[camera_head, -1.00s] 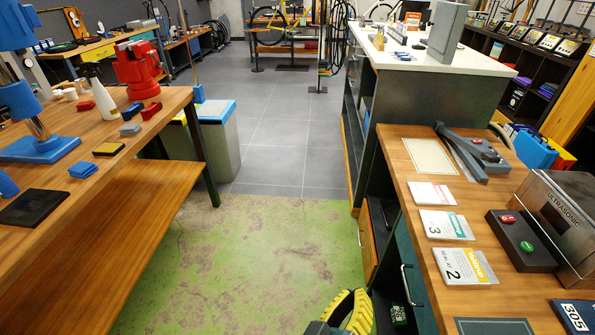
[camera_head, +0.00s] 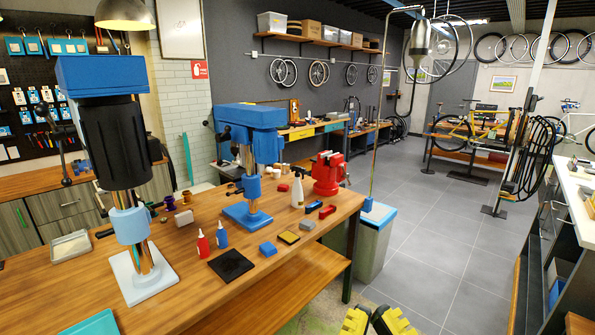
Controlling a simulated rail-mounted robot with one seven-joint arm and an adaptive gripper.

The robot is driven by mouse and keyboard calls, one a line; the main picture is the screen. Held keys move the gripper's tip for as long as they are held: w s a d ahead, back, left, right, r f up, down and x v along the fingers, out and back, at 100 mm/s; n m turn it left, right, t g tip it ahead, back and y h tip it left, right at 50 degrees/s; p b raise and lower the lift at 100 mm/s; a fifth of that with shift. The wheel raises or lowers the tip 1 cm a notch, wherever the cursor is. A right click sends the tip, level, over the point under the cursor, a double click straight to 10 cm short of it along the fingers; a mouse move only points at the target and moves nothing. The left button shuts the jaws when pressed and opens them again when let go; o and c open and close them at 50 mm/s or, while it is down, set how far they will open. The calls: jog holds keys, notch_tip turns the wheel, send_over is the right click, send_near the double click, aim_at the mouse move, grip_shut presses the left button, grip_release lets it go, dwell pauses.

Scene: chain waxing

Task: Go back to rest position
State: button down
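Two yellow-and-black parts of my gripper (camera_head: 376,319) show at the bottom edge of the head view, right of the middle. They lie side by side with a small dark gap, and the rest is cut off by the frame. I see nothing held there, but I cannot tell whether the gripper is open or shut. It is low, in front of the wooden workbench (camera_head: 110,265) and the bin (camera_head: 372,243).
The bench on the left carries two blue stands (camera_head: 146,272) (camera_head: 249,215), a red vise (camera_head: 328,175), a white spray bottle (camera_head: 297,190), red and blue bottles (camera_head: 202,243) (camera_head: 221,234) and a black pad (camera_head: 231,264). A white-topped cabinet (camera_head: 572,195) stands right. Grey floor (camera_head: 440,230) between is clear.

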notch_tip(320, 180, up, 24)
jog(key=p, duration=2)
jog(key=shift+f, duration=0.1)
